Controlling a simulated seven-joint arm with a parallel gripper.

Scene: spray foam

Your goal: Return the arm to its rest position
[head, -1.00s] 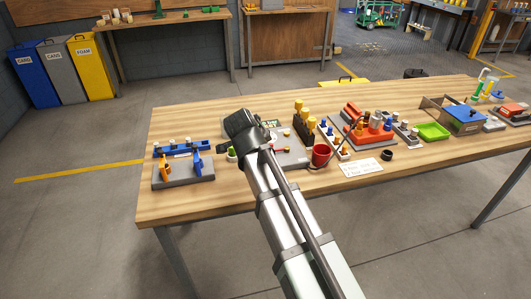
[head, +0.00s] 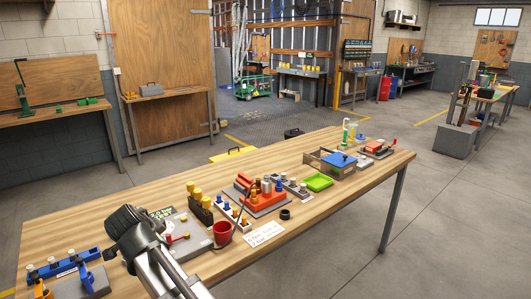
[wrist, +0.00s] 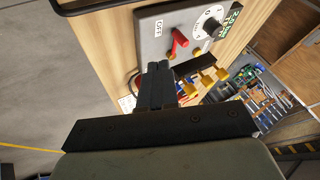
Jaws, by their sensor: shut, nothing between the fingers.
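My arm (head: 165,275) reaches up from the bottom of the head view over the near left part of the wooden table (head: 330,205). Its dark end hides part of a grey panel, and the fingertips are hard to make out there. In the wrist view my gripper (wrist: 158,72) has its two dark fingers together with nothing between them. They point toward the grey panel (wrist: 160,30), which carries a red lever, a dial and an "OFF" label. The fingers appear apart from the panel, though the gap is hard to judge.
Beside my arm stand a blue-and-grey fixture (head: 65,263), a red bucket (head: 222,232) and yellow-topped cylinders (head: 197,193). The table's near right is bare.

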